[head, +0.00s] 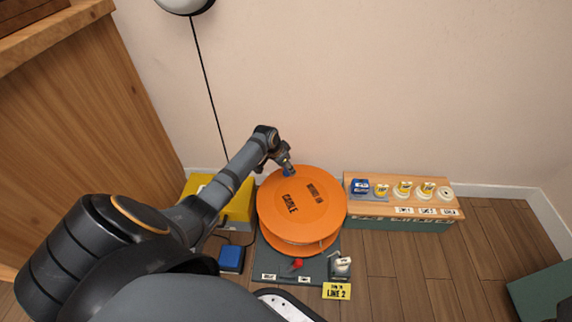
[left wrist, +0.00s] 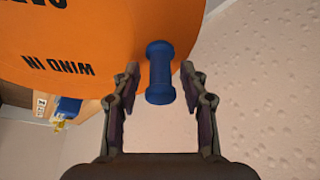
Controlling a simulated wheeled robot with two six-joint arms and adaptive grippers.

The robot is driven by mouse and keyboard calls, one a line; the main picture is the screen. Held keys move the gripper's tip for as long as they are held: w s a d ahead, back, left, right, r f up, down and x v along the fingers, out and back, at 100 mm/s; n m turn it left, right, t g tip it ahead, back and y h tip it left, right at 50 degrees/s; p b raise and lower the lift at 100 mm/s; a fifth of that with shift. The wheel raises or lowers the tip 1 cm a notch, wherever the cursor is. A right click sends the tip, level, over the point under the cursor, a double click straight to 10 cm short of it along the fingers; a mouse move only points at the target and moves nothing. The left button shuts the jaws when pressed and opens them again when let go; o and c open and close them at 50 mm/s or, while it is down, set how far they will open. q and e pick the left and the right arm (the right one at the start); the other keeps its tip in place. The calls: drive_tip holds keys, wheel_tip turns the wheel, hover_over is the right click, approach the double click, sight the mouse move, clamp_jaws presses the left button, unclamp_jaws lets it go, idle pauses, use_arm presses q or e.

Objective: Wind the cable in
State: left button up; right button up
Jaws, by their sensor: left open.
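A large orange cable reel (head: 300,215) with "WIND IN" and "CABLE" on its face stands on a dark base on the floor by the wall. A blue crank knob (head: 288,172) sticks out near the reel's upper left edge. In the left wrist view the blue knob (left wrist: 159,72) stands out from the orange reel (left wrist: 85,40) between my finger tips. My left gripper (head: 283,163) is open around the knob, with a gap on both sides in the left wrist view (left wrist: 160,92). The right gripper is not in view.
A red lever (head: 297,264) and a "LINE 2" sign (head: 337,291) are in front. A black cord (head: 207,80) hangs on the wall.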

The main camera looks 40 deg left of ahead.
use_arm(q)
drive_tip(key=v, duration=1.2)
